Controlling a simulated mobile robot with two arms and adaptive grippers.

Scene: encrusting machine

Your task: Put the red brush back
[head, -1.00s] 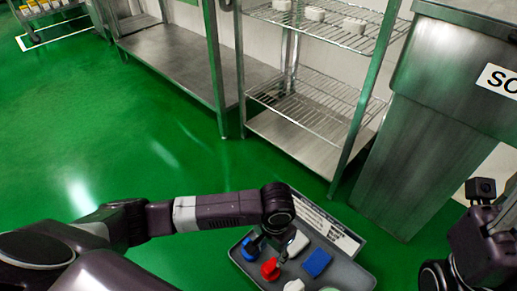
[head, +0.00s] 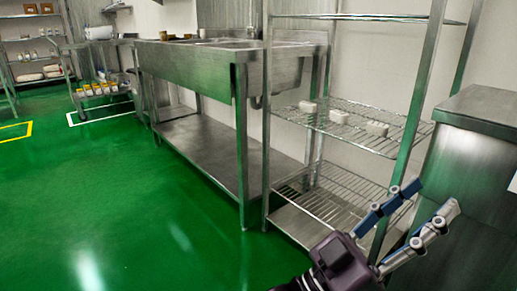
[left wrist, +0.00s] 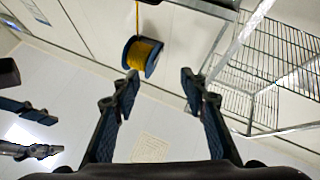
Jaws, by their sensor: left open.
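No red brush shows in the head view or the left wrist view now. My left gripper (head: 428,205) is raised at the lower right of the head view, in front of the wire shelf rack. Its two blue-padded fingers are apart with nothing between them. In the left wrist view, my left gripper (left wrist: 160,82) also shows open and empty. Another gripper, which appears to be my right one (left wrist: 42,134), is at the left edge of that view with its fingers apart and nothing visible between them.
The wire shelf rack (head: 345,150) holds white blocks (head: 338,116). A steel sink table (head: 190,70) stands left of it and a steel cabinet (head: 470,130) right. A blue spool with yellow winding (left wrist: 143,55) shows beyond my left fingers. Green floor (head: 130,210) is clear at left.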

